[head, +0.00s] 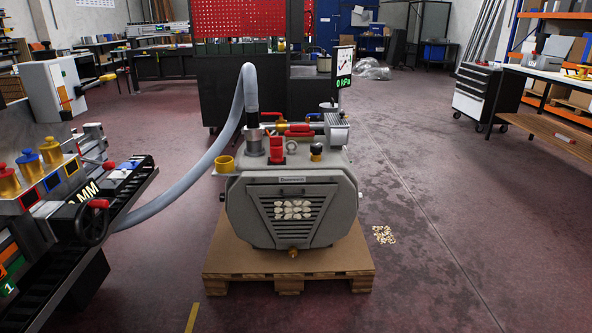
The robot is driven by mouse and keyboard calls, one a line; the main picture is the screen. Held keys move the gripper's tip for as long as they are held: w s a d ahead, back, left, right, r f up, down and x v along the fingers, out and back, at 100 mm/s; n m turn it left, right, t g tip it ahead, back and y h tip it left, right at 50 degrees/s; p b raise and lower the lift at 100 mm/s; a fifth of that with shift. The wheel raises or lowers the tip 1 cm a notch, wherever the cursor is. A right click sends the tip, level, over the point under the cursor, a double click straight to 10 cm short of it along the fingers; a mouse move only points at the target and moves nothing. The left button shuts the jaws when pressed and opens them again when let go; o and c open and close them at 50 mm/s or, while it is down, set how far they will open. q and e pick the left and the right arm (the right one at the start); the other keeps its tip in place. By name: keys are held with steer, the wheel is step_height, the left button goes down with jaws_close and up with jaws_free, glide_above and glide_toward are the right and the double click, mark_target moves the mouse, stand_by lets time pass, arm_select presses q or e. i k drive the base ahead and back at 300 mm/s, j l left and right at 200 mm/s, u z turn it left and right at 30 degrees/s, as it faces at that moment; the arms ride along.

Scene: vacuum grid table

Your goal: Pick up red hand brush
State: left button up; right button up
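I cannot make out a red hand brush for certain in the head view. Several small red parts show: a red piece (299,129) on top of the grey vacuum pump (291,208), a red fitting (276,150) beside it, and a red knob (99,204) on the handwheel of the grid table (60,275) at the left. A small red and white item (565,138) lies on the lower shelf of the right workbench; it is too small to identify. Neither of my grippers is in view.
The pump stands on a wooden pallet (290,272) in the middle. A grey hose (205,165) arches from it to the grid table. Yellowish chips (384,235) lie on the floor. A tool cart (478,95) stands back right. The floor to the right of the pallet is mostly clear.

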mark_target(297, 132)
steer(key=i+l+z, duration=1.2)
steer(key=i+z, duration=0.15)
steer(key=i, duration=0.25)
steer(key=i+l+z, duration=0.1)
steer(key=i+z, duration=0.35)
steer(key=i, duration=0.25)
steer(key=i+u, duration=0.3)
steer(key=u, duration=0.15)
steer(key=i+l+u, duration=0.1)
steer(key=i+u, duration=0.35)
steer(key=i+l+u, duration=0.2)
steer(key=u, duration=0.25)
steer(key=i+u, duration=0.15)
steer(key=u, duration=0.25)
steer(key=i+l+u, duration=0.1)
steer(key=u, duration=0.35)
steer(key=i+l+u, duration=0.1)
steer(key=u, duration=0.3)
steer(key=i+l+u, duration=0.1)
steer(key=u, duration=0.3)
steer(key=i+l+u, duration=0.15)
steer(key=u, duration=0.3)
steer(key=i+l+u, duration=0.1)
steer(key=l+u, duration=0.2)
steer(key=u, duration=0.15)
steer(key=l+u, duration=0.7)
steer(key=l, duration=0.15)
steer(key=k+l+u, duration=0.1)
steer(key=l+u, duration=0.25)
steer(key=l, duration=0.15)
